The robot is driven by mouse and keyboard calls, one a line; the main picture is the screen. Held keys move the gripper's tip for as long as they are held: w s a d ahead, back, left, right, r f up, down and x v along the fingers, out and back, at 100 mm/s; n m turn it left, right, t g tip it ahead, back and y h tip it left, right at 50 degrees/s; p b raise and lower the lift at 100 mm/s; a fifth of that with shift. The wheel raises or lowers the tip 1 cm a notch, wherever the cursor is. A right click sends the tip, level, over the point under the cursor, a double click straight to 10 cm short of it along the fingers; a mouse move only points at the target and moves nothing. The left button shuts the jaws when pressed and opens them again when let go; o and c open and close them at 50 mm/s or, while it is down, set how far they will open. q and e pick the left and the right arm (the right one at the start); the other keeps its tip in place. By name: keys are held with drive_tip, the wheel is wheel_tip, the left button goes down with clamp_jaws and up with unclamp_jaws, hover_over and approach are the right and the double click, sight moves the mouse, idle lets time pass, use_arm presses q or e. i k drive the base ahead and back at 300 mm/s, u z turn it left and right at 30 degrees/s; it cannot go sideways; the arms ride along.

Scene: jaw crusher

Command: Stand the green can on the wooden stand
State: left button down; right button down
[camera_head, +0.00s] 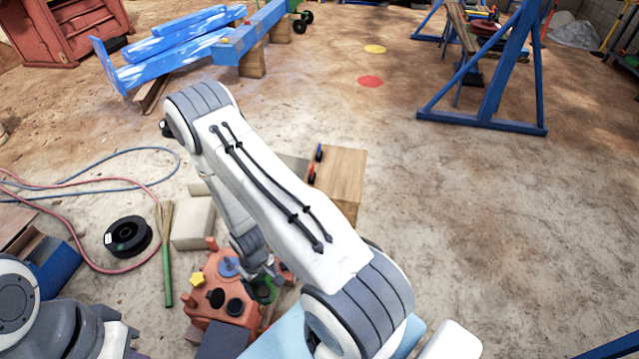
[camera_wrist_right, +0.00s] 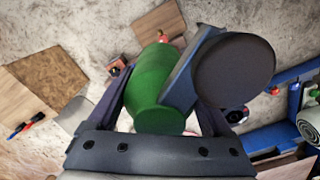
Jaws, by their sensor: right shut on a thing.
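The green can (camera_wrist_right: 156,88) sits between the fingers of my right gripper (camera_wrist_right: 160,100), which is shut on it. In the right wrist view the can looks slightly tilted. In the head view a green part of it (camera_head: 262,291) shows below my right gripper (camera_head: 258,274), partly hidden by the gripper. The wooden stand (camera_head: 343,182) looks like a pale wooden block beyond my right arm, apart from the can; the arm hides its near left side. My left gripper (camera_head: 118,338) is at the lower left, and its jaws cannot be made out.
An orange-red object with dark knobs (camera_head: 223,305) lies below my right gripper. A pale block (camera_head: 193,222), black spool (camera_head: 128,236), green-handled brush (camera_head: 167,265) and hoses lie left. A dark round object (camera_wrist_right: 235,70) fills the wrist view's upper right.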

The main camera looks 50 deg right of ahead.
sight(342, 174)
drive_tip(key=z, duration=0.05)
drive_tip(key=k, duration=0.35)
drive_tip(key=z, duration=2.2)
drive_tip(key=i, duration=3.05)
drive_tip(key=u, duration=2.65)
